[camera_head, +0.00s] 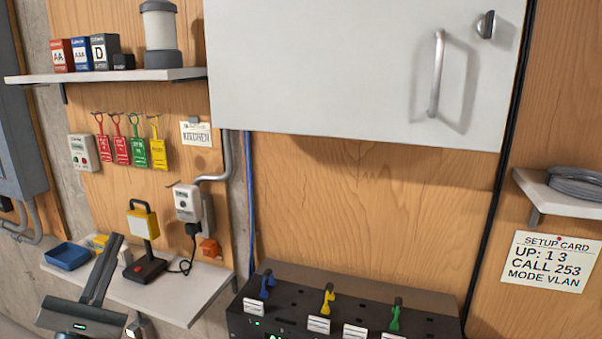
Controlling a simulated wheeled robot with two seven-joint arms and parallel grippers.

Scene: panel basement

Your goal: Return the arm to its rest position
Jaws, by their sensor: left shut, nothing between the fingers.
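My left gripper (114,242) is in the lower left, with its dark grey body at the bottom edge and its fingers pointing up. It is shut and empty. My right gripper is not in view.
A blue tray (67,257) lies at the shelf's left end. A black panel (290,302) with coloured levers stands at the bottom middle. A white cabinet (330,70) hangs above. A charger (187,202) is on the wall. Bare wood lies between cabinet and panel.

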